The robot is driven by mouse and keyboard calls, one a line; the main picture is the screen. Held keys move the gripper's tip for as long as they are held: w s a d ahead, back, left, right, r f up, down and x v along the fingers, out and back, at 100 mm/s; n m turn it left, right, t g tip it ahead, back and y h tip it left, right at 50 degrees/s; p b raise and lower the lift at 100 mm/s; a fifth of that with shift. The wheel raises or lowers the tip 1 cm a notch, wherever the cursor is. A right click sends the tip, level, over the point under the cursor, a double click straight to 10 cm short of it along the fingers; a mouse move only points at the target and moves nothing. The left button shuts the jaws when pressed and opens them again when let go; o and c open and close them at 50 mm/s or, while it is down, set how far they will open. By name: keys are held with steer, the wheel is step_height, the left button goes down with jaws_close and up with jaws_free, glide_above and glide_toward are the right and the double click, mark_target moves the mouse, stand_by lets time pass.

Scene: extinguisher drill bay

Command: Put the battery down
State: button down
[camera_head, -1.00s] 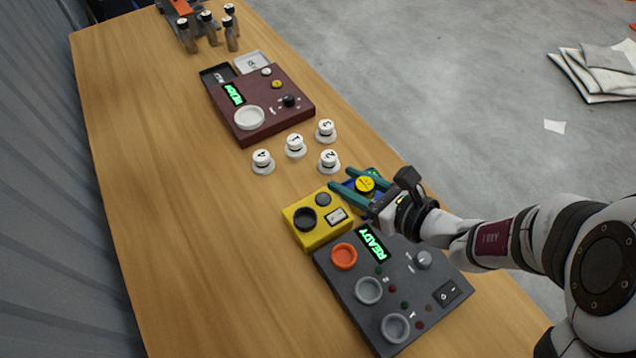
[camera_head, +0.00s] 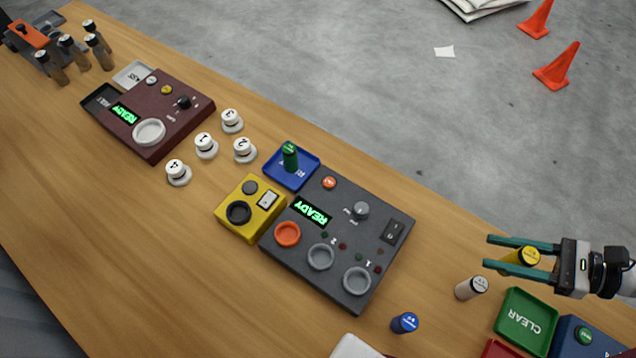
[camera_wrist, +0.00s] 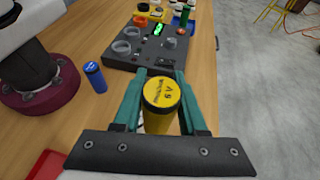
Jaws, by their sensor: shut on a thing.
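My gripper (camera_head: 490,252) is shut on a yellow battery (camera_head: 519,260), one green finger on each side of it. The battery is at the right of the head view, near the right-hand table edge. In the wrist view, the battery (camera_wrist: 160,112) shows its yellow, marked top between the fingers. Its lower end is hidden there, and I cannot tell how high it is above the table.
A white cylinder (camera_head: 471,288) and a green CLEAR tray (camera_head: 509,342) are close to the gripper. A blue battery (camera_head: 404,323) stands left of them. A grey tester (camera_head: 345,268) and a blue tray (camera_head: 311,164) with a green-topped battery are further left.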

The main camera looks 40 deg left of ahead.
steer(key=shift+s+d+f, duration=0.1)
steer(key=shift+s+d, duration=0.2)
steer(key=shift+d, duration=0.35)
steer(key=w+a+f, duration=0.1)
steer(key=a+f, duration=0.1)
steer(key=a, duration=0.1)
steer(key=w+a+f, duration=0.1)
steer(key=a+f, duration=0.1)
steer(key=a, duration=0.2)
steer(key=w+a+f, duration=0.1)
steer(key=a+f, duration=0.1)
steer(key=a, duration=0.1)
steer(key=shift+w+a+f, duration=0.3)
steer(key=shift+w+f, duration=0.05)
steer(key=shift+w, duration=0.05)
steer(key=shift+w+a+f, duration=0.1)
steer(key=shift+a+f, duration=0.05)
steer(key=shift+f, duration=0.95)
steer(key=shift+a+f, duration=0.1)
steer(key=shift+f, duration=0.95)
steer(key=shift+f, duration=0.1)
steer(key=shift+c, duration=2.3)
jaws_free()
